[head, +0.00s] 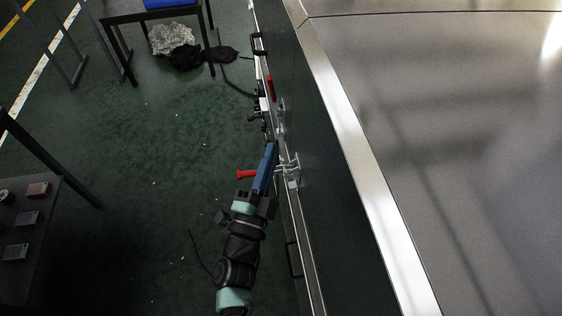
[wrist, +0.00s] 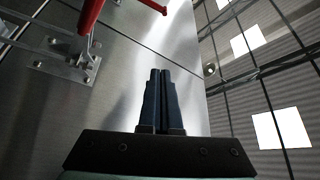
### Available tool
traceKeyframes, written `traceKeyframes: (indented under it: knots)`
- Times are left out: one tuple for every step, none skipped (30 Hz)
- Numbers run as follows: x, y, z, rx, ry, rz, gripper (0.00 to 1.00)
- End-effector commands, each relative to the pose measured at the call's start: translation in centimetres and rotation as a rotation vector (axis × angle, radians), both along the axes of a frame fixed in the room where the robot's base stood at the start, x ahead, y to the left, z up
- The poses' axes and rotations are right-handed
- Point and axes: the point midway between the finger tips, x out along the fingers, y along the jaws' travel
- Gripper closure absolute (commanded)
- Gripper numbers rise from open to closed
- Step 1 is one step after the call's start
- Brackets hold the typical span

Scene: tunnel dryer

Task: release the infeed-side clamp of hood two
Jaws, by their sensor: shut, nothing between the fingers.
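In the head view, a metal toggle clamp (head: 290,172) is fixed at the edge of the long dark hood panel, and a red handle (head: 247,174) sticks out to the left there. My gripper (head: 272,147) has its blue fingers shut and empty, beside this clamp and partly in front of the handle. A second red handle (head: 270,88) lies along the panel edge farther up, by another clamp (head: 281,118). In the wrist view, the shut fingers (wrist: 161,73) show clear of the red lever (wrist: 91,14) and its bolted bracket (wrist: 68,62) at upper left. I cannot tell which clamp is infeed-side.
The dryer's bright metal top (head: 450,130) fills the right. Black grab handles (head: 293,260) stick out from the panel side. A dark table (head: 40,250) with small blocks stands at lower left, another table (head: 150,16) at the top. The green floor between is mostly clear.

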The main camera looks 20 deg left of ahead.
Motion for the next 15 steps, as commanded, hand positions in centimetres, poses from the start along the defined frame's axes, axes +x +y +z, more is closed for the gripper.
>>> traceKeyframes:
  knots:
    - [-0.2, 0.2, -1.2, -0.036, -0.026, -0.003, 1.00]
    - [-0.3, 0.4, -1.4, -0.060, -0.043, -0.003, 1.00]
    - [-0.5, 0.7, -1.6, -0.092, -0.064, -0.003, 1.00]
    - [-0.7, 0.9, -1.8, -0.115, -0.079, -0.003, 1.00]
    - [-0.8, 1.0, -2.0, -0.138, -0.096, -0.003, 1.00]
    - [-0.9, 1.3, -2.2, -0.171, -0.117, -0.004, 1.00]
    - [-1.1, 1.4, -2.4, -0.194, -0.134, -0.005, 1.00]
    - [-1.2, 1.6, -2.7, -0.217, -0.150, -0.005, 1.00]
    - [-1.3, 1.8, -3.0, -0.249, -0.171, -0.004, 1.00]
    - [-1.5, 2.0, -3.2, -0.273, -0.186, -0.005, 1.00]
    - [-1.6, 2.2, -3.4, -0.297, -0.203, -0.004, 1.00]
    - [-1.7, 2.4, -3.7, -0.329, -0.224, -0.005, 1.00]
    - [-1.8, 2.5, -3.9, -0.353, -0.239, -0.004, 1.00]
    - [-1.9, 2.7, -4.2, -0.376, -0.256, -0.005, 1.00]
    - [-2.0, 2.8, -4.4, -0.407, -0.278, -0.006, 1.00]
